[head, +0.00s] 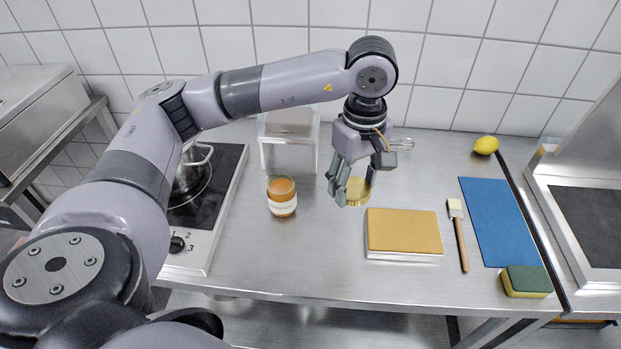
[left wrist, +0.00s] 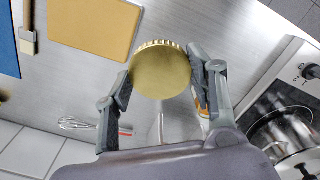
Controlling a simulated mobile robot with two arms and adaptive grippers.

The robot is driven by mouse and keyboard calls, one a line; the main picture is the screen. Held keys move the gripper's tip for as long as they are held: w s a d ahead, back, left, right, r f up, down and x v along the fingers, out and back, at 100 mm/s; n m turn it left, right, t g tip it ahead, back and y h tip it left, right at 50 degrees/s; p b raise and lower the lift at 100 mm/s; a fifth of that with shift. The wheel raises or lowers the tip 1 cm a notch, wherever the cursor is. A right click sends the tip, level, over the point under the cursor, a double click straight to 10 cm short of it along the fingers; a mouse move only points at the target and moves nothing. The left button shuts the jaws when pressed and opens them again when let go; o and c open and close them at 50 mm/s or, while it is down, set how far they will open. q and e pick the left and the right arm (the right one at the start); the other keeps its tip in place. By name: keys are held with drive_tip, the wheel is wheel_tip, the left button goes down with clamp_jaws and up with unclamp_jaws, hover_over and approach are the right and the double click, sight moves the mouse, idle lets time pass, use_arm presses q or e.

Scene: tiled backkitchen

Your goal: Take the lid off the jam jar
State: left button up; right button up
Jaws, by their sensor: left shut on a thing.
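The jam jar (head: 282,198) stands upright on the steel counter, left of my left gripper, with its orange-brown contents and a white label showing. No lid sits on it. The gold lid (head: 357,192) is between the fingers of my left gripper (head: 355,188), to the right of the jar and apart from it. In the left wrist view, the round lid (left wrist: 161,70) with its ridged rim is pinched between both fingertips. A sliver of the jar shows there behind the right-hand finger. My right gripper is not in view.
A yellow-topped flat block (head: 404,232) lies just in front of the lid. A clear box (head: 289,152) and a whisk (head: 400,144) are behind. A brush (head: 459,235), blue mat (head: 500,220), sponge (head: 527,281) and lemon (head: 486,145) lie right. A stove (head: 220,200) with a pot stands left.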

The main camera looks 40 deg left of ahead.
use_arm(q)
drive_tip(key=w+a+r+n, duration=0.2)
drive_tip(key=w+a+n, duration=0.1)
drive_tip(key=n, duration=0.9)
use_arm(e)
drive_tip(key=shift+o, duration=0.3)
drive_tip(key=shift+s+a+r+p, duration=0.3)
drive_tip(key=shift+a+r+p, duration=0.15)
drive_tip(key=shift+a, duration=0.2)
use_arm(q)
drive_tip(key=n+p, duration=0.1)
drive_tip(key=n, duration=2)
hover_over(325, 209)
wheel_tip(325, 209, down, 15)
drive_tip(key=shift+f+p, duration=0.1)
drive_tip(key=shift+p, duration=0.4)
wheel_tip(325, 209, down, 4)
drive_tip(key=shift+w+f, duration=0.1)
drive_tip(key=shift+f, duration=0.1)
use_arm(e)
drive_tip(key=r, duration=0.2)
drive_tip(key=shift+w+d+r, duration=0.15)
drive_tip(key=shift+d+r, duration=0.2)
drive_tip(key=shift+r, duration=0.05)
